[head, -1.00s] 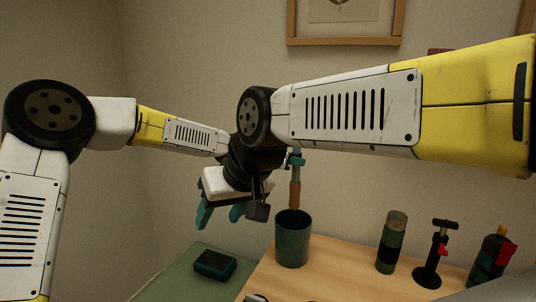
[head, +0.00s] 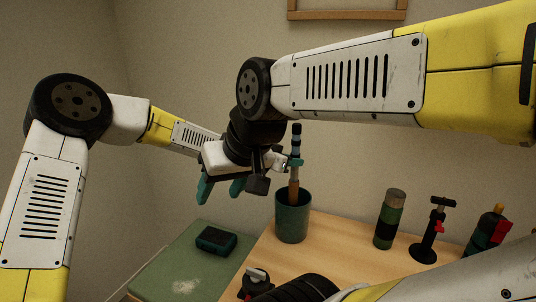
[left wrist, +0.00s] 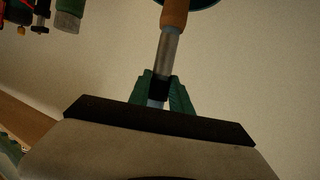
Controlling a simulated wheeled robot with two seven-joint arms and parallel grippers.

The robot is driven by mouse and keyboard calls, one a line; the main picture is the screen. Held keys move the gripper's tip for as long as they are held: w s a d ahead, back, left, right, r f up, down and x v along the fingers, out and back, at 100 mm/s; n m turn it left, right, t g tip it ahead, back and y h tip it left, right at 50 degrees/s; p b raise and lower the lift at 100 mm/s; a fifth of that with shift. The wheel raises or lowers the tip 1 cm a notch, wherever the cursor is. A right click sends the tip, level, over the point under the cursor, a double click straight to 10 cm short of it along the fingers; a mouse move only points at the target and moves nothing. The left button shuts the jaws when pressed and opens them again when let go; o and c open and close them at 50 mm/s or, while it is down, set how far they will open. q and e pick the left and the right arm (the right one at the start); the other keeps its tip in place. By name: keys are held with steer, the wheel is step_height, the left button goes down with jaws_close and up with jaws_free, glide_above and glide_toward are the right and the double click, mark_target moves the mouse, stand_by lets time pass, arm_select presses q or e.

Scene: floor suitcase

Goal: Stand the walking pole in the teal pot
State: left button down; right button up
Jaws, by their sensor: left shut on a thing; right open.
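The teal pot (head: 292,222) stands upright on the wooden table in the head view; part of its rim shows at the top of the left wrist view (left wrist: 197,3). The walking pole (head: 296,142) is nearly upright above it, cork grip (head: 293,188) downward. The grip's lower end is at the pot's mouth and looks inside the rim; its depth is hidden. My left gripper (head: 295,163) is shut on the pole's shaft above the grip; the left wrist view shows its green fingers (left wrist: 164,95) around the shaft. My right gripper (head: 220,189) is open and empty, left of the pot.
A green flask (head: 390,220), a black stand-like tool with a red part (head: 432,232) and a dark bottle (head: 487,234) stand right of the pot. A dark teal box (head: 216,240) lies on the green surface (head: 165,275) at left. A black knobbed object (head: 256,281) is in front.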

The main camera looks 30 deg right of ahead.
mark_target(292, 176)
arm_select(q)
steer(key=shift+f, duration=2.9)
steer(key=c, duration=1.1)
jaws_free()
steer(key=shift+a, duration=0.1)
steer(key=v, duration=0.7)
steer(key=shift+a, duration=0.3)
steer(key=shift+r, duration=0.1)
